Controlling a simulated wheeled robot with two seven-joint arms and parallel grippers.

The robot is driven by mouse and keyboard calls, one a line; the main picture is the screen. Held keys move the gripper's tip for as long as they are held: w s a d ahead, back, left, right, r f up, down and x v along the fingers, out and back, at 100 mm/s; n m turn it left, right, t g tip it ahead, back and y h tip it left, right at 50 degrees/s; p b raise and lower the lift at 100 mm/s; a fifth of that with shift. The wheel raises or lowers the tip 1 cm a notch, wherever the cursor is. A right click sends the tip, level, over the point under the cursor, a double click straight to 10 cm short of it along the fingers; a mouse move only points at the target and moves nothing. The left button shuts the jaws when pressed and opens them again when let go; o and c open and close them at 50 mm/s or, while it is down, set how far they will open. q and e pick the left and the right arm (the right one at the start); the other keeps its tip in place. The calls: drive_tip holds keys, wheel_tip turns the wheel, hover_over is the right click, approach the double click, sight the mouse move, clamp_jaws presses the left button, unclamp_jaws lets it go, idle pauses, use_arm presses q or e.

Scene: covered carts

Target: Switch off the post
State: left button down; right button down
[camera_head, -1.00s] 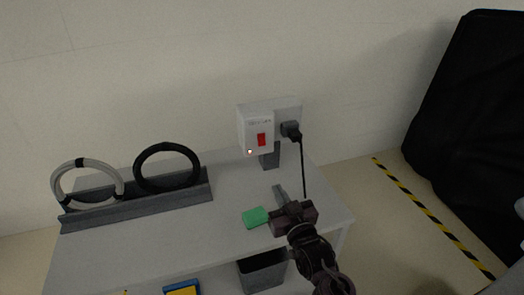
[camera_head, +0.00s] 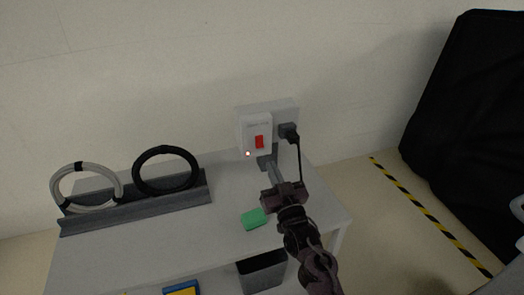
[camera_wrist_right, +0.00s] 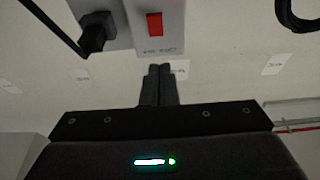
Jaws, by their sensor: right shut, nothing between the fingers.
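A black plug (camera_head: 288,131) sits in the socket beside the switch. My right gripper (camera_head: 268,164) is shut and empty, its fingertips close under the box. In the wrist view the shut fingers (camera_wrist_right: 158,72) lie in line with the red switch (camera_wrist_right: 155,24), with a gap showing between them in the picture. My left gripper is not in view.
A green block (camera_head: 254,219) lies on the grey table (camera_head: 190,240) beside my right arm. Grey and black cable coils (camera_head: 166,151) stand in a rack at the left. A dark bin (camera_head: 262,272) is below. A black cord hangs right of the gripper.

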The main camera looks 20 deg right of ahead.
sight(259, 148)
drive_tip(key=shift+w+a+f+p, duration=0.1)
drive_tip(key=shift+w+p, duration=0.25)
drive_tip(key=shift+w, duration=1.9)
drive_tip(key=shift+w+a+f+p, duration=0.1)
drive_tip(key=shift+w+p, duration=0.25)
drive_tip(key=shift+w, duration=1.85)
drive_tip(key=b, duration=0.2)
drive_tip(key=f+t+b, duration=0.1)
drive_tip(key=b, duration=0.1)
drive_tip(key=shift+w+f+b, duration=0.3)
drive_tip(key=shift+w+b, duration=0.05)
drive_tip(key=shift+r+p, duration=0.5)
drive_tip(key=shift+p, duration=0.15)
drive_tip(key=shift+s+f, duration=0.25)
drive_tip(key=shift+s, duration=0.05)
drive_tip(key=s+b, duration=0.2)
drive_tip(key=s, duration=1)
drive_tip(key=shift+s+d, duration=0.25)
drive_tip(key=shift+s, duration=0.05)
